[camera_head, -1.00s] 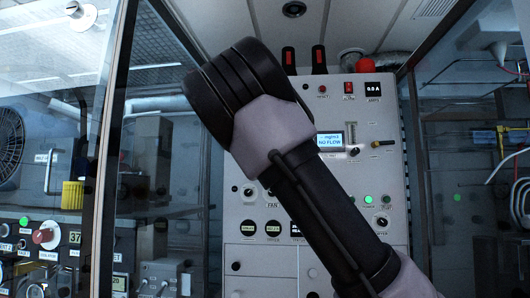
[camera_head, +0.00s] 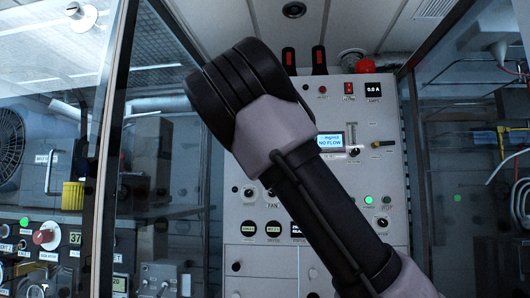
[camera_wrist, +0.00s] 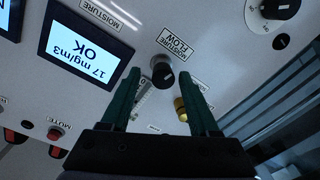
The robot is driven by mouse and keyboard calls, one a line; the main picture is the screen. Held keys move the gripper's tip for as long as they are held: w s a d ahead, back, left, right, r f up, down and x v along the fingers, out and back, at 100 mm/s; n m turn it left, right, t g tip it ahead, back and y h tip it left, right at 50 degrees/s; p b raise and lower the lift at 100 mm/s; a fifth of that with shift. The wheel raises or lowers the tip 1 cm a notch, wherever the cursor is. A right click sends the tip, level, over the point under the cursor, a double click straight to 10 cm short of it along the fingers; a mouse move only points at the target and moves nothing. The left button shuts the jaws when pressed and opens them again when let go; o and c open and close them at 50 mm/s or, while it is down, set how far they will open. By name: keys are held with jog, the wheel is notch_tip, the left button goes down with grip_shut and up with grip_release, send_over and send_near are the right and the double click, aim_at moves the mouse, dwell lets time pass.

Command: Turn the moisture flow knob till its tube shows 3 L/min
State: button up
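The black moisture flow knob (camera_wrist: 162,74) is on the pale panel, near its "MOISTURE FLOW" label in the wrist view. It also shows small in the head view (camera_head: 354,152). My gripper (camera_wrist: 163,80) is open, with one dark green finger on each side of the knob and gaps visible; I cannot tell its depth from the panel. The flow tube (camera_wrist: 143,98) lies between the fingers, partly covered by the left one, and its reading is illegible. It also appears in the head view (camera_head: 352,133). My arm hides the gripper in the head view.
A brass-coloured fitting (camera_wrist: 181,109) sits close to the right finger. The moisture display (camera_wrist: 86,45) reads "17 mg/m3 OK" in the wrist view, but "NO FLOW" in the head view. Another black knob (camera_wrist: 281,6) is upper right. Glass panes (camera_head: 108,150) stand at left.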

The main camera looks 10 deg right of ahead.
jog(key=shift+a, duration=0.1)
jog(key=v, duration=1.1)
jog(key=shift+r, duration=0.1)
dwell(0.4)
